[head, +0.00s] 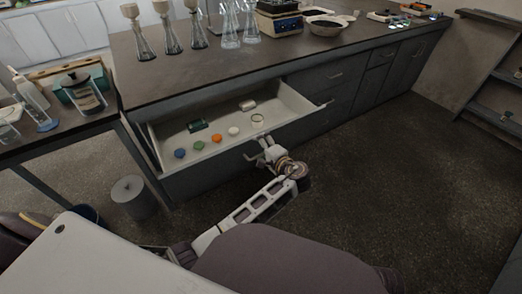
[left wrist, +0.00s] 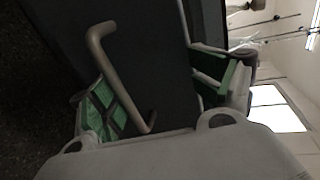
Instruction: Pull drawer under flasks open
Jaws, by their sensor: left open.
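The drawer (head: 215,150) under the flasks stands pulled out from the dark bench, its light inside showing. Several flasks (head: 171,42) stand on the bench top above it. My left gripper (head: 262,155) is at the drawer's front, right of its middle. In the left wrist view the gripper (left wrist: 162,92) is open, with green pads on both fingers. The drawer's bar handle (left wrist: 122,82) shows in front of the dark drawer face, its near end between the fingers; I cannot tell whether they touch it. My right gripper is not in view.
Inside the drawer lie several coloured round caps (head: 216,138), a dark green item (head: 197,126) and a round dish (head: 257,118). A bin (head: 133,196) stands on the floor at left. The floor (head: 400,170) to the right is clear.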

